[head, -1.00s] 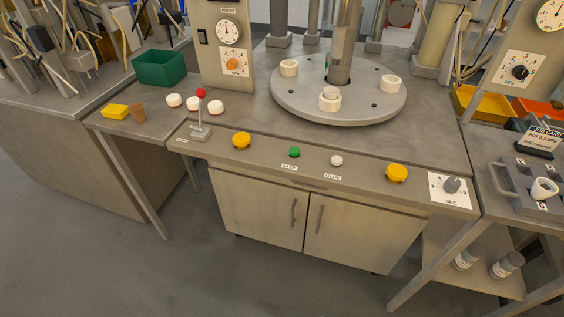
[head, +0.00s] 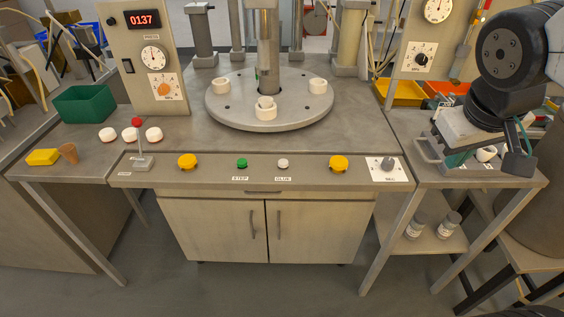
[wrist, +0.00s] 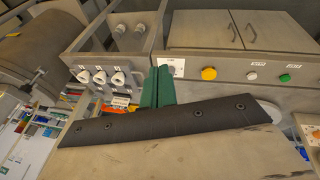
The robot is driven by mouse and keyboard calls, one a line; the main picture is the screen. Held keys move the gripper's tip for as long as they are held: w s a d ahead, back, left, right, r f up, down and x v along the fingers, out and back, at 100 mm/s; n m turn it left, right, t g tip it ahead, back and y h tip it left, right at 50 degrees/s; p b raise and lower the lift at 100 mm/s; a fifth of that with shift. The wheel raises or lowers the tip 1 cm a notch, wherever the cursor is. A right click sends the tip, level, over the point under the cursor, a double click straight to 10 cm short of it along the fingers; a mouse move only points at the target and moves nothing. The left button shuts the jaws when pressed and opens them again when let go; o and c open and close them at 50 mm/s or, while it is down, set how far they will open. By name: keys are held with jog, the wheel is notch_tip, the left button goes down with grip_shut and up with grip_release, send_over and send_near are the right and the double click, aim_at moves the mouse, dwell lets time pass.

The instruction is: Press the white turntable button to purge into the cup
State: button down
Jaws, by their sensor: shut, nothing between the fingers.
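The white button (head: 283,163) sits on the front panel above the label "GLUE", between the green button (head: 242,163) and the right yellow button (head: 338,163). In the wrist view the white button (wrist: 252,76) is right of my gripper and apart from it. My gripper (wrist: 160,70) is shut and empty, its green fingers pressed together. In the head view my arm is at the far right, over the side stand, well away from the button. The round turntable (head: 215,108) carries several white cups. A small brown cup (head: 68,152) stands at the left, beside a yellow block.
A lever with a red ball (head: 137,122) stands up at the panel's left end. A dial plate (head: 384,168) is at its right end. A green bin (head: 85,104) and several white pucks are at the left. The space above the buttons is clear.

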jog(key=w+a+n+t, duration=0.2)
jog(key=w+n+t, duration=0.1)
jog(key=w, duration=0.9)
jog(key=n+y, duration=0.8)
jog(key=n, duration=0.5)
send_over(286, 164)
notch_tip(286, 164, down, 11)
jog(key=shift+f+t, duration=0.15)
jog(key=shift+t, duration=0.15)
jog(key=shift+f, duration=4.4)
jog(key=shift+f, duration=0.4)
